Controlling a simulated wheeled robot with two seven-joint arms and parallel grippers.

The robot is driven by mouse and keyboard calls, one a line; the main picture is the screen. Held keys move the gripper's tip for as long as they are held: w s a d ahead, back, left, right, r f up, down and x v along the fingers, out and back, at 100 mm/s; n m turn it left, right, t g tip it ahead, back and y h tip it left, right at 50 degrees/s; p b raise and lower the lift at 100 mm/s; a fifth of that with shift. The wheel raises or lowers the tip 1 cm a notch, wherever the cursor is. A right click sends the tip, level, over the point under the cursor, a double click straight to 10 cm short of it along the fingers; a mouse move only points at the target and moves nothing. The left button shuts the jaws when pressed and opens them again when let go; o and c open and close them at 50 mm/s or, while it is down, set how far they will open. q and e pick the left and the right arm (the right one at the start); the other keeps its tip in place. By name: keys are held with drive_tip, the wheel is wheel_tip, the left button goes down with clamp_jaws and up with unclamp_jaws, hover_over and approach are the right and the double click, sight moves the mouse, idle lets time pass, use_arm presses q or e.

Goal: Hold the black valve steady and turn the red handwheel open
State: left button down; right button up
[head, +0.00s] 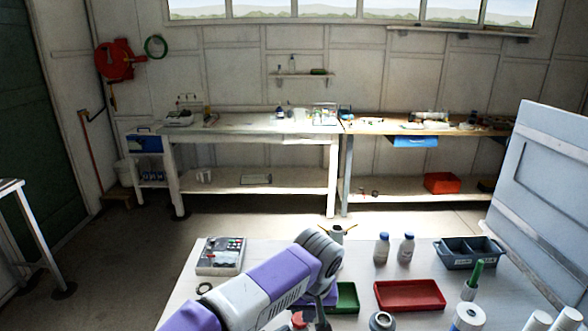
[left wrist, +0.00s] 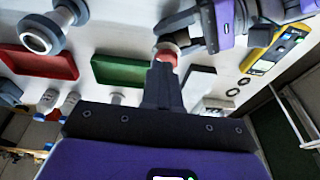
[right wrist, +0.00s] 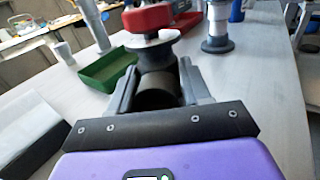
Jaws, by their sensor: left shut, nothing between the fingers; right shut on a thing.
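The black valve (right wrist: 157,92) sits between the fingers of my right gripper (right wrist: 156,78) in the right wrist view, and the gripper is shut on it. A pale round flange (right wrist: 152,40) and the red handwheel (right wrist: 147,18) are at the valve's far end. In the left wrist view, the red handwheel (left wrist: 168,56) shows just beyond the tips of my left gripper (left wrist: 163,68), which is shut and empty. I cannot tell whether the tips touch it. In the head view, the handwheel (head: 298,318) is partly hidden beside my left gripper (head: 322,318).
A green tray (head: 347,297), a red tray (head: 410,295) and a grey divided bin (head: 470,252) lie on the white table. Two bottles (head: 394,248) stand behind the trays. A control box (head: 220,256) is at the back left. A tilted panel (head: 545,190) closes off the right.

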sight(298, 325)
use_arm(q)
drive_tip(key=shift+w+a+f, duration=0.1)
drive_tip(key=shift+a+f, duration=0.45)
drive_tip(key=shift+f, duration=0.5)
drive_tip(key=shift+w+a+f, duration=0.1)
drive_tip(key=shift+a+f, duration=0.4)
drive_tip(key=shift+f, duration=0.5)
drive_tip(key=shift+a+f, duration=0.55)
drive_tip(key=shift+f, duration=0.5)
drive_tip(key=shift+w+d+r, duration=0.2)
drive_tip(key=shift+w+r, duration=0.05)
drive_tip(key=shift+s+d, duration=0.1)
drive_tip(key=shift+d, duration=0.75)
drive_tip(key=shift+d+f, duration=0.1)
drive_tip(key=shift+d, duration=0.35)
drive_tip(key=shift+s+d, duration=0.1)
